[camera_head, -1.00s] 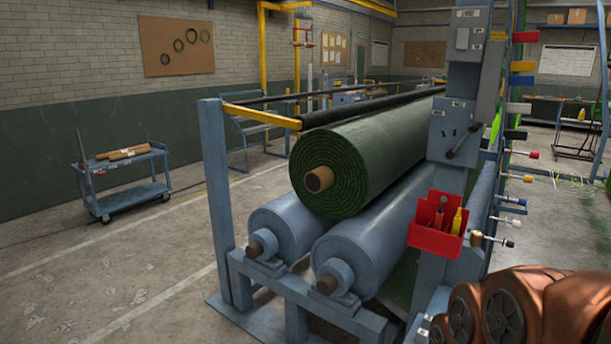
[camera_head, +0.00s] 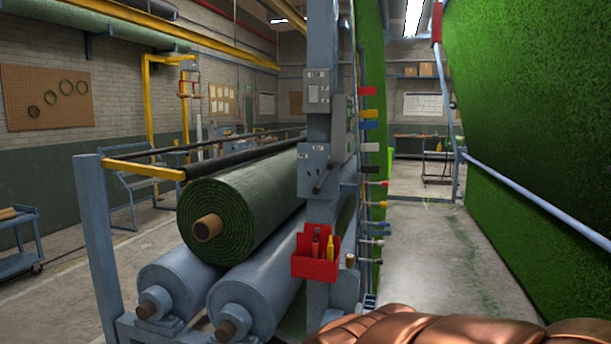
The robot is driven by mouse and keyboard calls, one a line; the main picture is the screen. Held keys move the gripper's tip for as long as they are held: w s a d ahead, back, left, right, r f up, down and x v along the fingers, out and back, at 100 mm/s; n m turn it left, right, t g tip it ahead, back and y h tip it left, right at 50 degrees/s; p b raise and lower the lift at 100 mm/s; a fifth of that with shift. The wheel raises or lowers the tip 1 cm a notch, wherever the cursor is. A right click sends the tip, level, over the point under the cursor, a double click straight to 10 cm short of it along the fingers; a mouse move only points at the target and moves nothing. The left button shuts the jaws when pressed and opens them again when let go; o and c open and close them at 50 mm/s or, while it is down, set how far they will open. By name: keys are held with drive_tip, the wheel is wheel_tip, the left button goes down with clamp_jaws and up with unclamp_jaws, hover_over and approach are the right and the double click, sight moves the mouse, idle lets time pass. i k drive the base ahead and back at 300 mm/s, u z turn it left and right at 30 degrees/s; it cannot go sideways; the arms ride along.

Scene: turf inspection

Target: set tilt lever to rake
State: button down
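A grey-blue control box (camera_head: 311,165) is fixed to the upright post of the roll stand, right of centre. A dark lever (camera_head: 322,181) sticks out from its lower right side, angled down to the left. It may be the tilt lever; its label is too small to read, and no rake mark can be made out. My copper-coloured arm shows at the bottom right edge, in front of and below the stand. My gripper is outside the picture.
A red tool holder (camera_head: 315,262) hangs low on the post. Several coloured handles (camera_head: 375,184) stick out along the post's right side. A large green turf roll (camera_head: 255,200) lies on blue rollers (camera_head: 258,302). Open floor (camera_head: 425,260) runs to the right, beside a sloping turf sheet (camera_head: 530,120).

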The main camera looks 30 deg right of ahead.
sight(330, 166)
drive_tip(key=z, duration=0.1)
drive_tip(key=k, duration=0.2)
drive_tip(key=u, duration=1)
drive_tip(key=i, duration=0.7)
drive_tip(key=z, duration=1.1)
drive_tip(key=i, duration=0.55)
drive_tip(key=z, duration=0.6)
